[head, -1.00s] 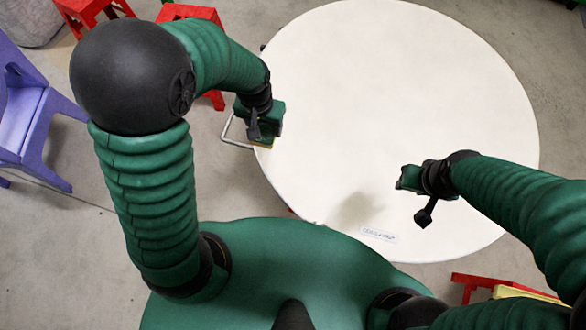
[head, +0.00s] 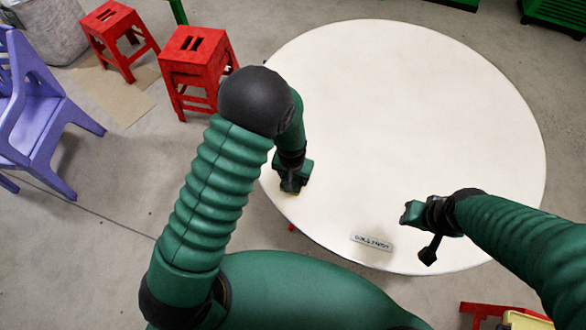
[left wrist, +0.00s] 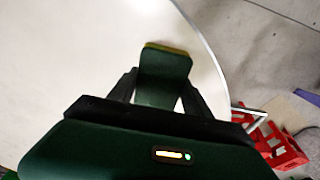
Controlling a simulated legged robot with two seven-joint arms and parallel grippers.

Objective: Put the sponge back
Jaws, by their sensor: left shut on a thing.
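My left gripper (head: 291,186) is at the left edge of the round white table, pointing down. It is shut on the sponge. In the left wrist view the sponge (left wrist: 164,68) sits between the two dark fingers, dark green with a yellow edge. In the head view my gripper hides most of the sponge, and I cannot tell whether it touches the table. A thin pale metal bar (left wrist: 256,112) shows beside the gripper in the left wrist view, near the table edge. My right gripper (head: 408,213) is over the table's right front part; its fingers are too small to read.
The white table (head: 400,100) is mostly bare, with a small printed label (head: 373,242) near its front edge. Red stools (head: 196,65) and a purple chair (head: 38,110) stand on the floor to the left. A red and yellow item (head: 510,315) is at the lower right.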

